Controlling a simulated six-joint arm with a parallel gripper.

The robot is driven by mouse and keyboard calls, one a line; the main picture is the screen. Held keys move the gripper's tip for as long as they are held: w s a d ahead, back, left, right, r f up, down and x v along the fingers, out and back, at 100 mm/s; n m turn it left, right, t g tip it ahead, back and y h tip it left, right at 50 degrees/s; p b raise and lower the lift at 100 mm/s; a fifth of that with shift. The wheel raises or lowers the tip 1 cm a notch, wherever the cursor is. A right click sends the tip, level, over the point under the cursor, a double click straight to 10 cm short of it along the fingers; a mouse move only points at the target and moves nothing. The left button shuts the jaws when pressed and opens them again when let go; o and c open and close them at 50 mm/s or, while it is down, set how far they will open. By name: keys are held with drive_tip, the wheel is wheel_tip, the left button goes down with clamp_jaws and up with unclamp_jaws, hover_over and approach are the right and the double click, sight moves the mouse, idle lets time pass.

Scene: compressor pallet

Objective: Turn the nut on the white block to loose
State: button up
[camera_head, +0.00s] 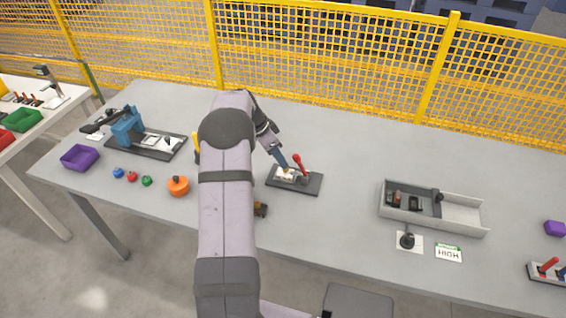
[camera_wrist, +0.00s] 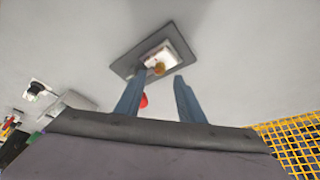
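The white block (camera_head: 286,174) sits on a dark plate (camera_head: 311,187) at the middle of the table. It also shows in the wrist view (camera_wrist: 176,50), with a small brass-coloured nut (camera_wrist: 159,69) on it. My gripper (camera_head: 282,162) points down at the block from above. In the wrist view my gripper (camera_wrist: 162,77) has its two blue-grey fingers apart with nothing held. The nut shows just past the fingertips, nearer the left one. A red-handled lever (camera_head: 298,161) stands on the same plate, right beside my fingers; its red end (camera_wrist: 144,100) is partly behind the left finger.
A grey tray (camera_head: 463,228) with dark parts stands to the right. A blue clamp device (camera_head: 126,127), a purple bin (camera_head: 80,157) and an orange pot (camera_head: 178,187) stand to the left. A yellow mesh fence (camera_head: 330,60) runs behind the table. The table between plate and tray is clear.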

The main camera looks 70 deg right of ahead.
drive_tip(key=shift+p+x, duration=0.65)
drive_tip(key=shift+x, duration=1.65)
drive_tip(key=shift+c, duration=0.3)
clamp_jaws()
